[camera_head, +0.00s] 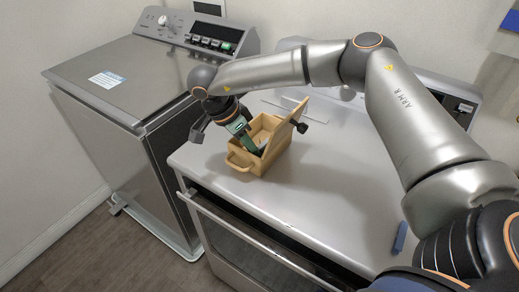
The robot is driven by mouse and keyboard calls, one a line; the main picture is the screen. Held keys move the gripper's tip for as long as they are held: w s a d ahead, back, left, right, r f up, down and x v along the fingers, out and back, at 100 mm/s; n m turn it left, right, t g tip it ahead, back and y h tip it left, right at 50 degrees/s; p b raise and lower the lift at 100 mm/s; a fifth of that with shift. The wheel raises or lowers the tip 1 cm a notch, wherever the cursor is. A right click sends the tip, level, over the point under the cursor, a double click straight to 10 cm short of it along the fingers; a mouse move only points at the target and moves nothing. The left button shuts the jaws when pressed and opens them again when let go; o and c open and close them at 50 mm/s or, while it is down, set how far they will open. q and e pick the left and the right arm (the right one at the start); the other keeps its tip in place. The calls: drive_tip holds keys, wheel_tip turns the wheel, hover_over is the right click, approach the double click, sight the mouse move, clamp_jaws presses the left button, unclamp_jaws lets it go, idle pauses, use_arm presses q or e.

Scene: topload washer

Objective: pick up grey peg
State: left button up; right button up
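My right gripper (252,146) reaches down from the upper left into an open wooden box (241,162) on the white machine top. Its fingertips are inside or at the mouth of the box, and the box walls and its own body hide them. I cannot tell whether it is open or shut, or whether it holds anything. The box has a raised lid (286,124) on its right side with a dark knob, and a handle at the front. I cannot make out a grey peg; the inside of the box is mostly hidden. My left gripper is not in view.
A grey top-load washer (92,72) with its lid shut stands at the left. The box stands on a white appliance top (335,190). A small blue bar (399,238) lies near its right front. The top between is clear, under my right arm.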

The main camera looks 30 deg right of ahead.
clamp_jaws()
drive_tip(key=shift+r, duration=0.1)
